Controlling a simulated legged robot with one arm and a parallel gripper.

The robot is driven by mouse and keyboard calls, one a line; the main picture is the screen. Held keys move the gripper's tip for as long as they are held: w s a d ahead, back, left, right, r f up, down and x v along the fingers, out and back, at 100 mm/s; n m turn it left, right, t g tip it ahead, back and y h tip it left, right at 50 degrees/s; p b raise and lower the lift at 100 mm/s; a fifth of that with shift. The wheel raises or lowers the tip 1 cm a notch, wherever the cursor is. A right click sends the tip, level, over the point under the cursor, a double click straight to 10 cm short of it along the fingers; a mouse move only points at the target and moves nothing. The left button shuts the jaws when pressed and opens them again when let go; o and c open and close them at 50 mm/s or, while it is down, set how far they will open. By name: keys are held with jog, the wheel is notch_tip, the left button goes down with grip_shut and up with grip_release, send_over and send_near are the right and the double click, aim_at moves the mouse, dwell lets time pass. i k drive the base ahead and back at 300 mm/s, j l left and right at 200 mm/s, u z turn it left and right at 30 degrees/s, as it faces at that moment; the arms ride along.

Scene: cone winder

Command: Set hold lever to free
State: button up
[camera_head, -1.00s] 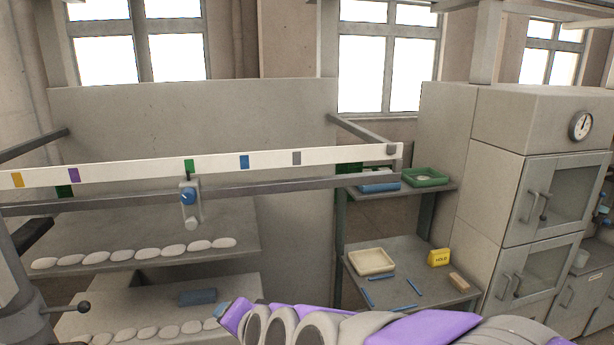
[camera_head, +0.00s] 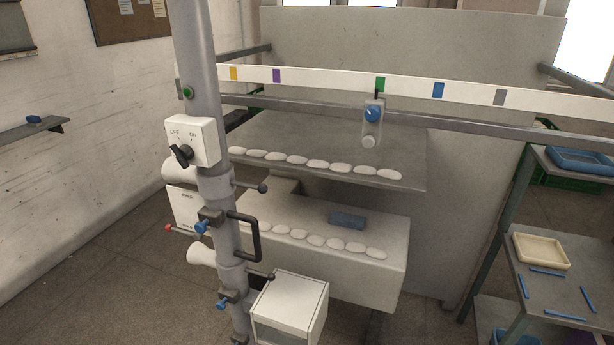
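A grey vertical post (camera_head: 222,172) stands left of centre. On its left side is a white plate (camera_head: 182,207) with small lettering near its top and bottom, too small to read surely. A lever with a red tip (camera_head: 169,228) sits at the plate's lower left, level with the lower lettering. This looks like the hold lever, but I cannot be sure. My gripper and arm are not in view.
A white switch box (camera_head: 190,142) with a black knob is on the post above the plate. A black handle (camera_head: 247,237), blue clamps (camera_head: 205,221) and cone-shaped parts crowd the post. A white box (camera_head: 290,308) stands low at right. Floor at left is clear.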

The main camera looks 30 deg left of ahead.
aim_at(169, 228)
jog(key=u, duration=2.2)
jog(key=i+u, duration=0.2)
jog(key=i, duration=0.3)
jog(key=i+l+u, duration=0.2)
jog(key=i, duration=0.25)
jog(key=i+l+u, duration=0.2)
jog(key=i, duration=0.3)
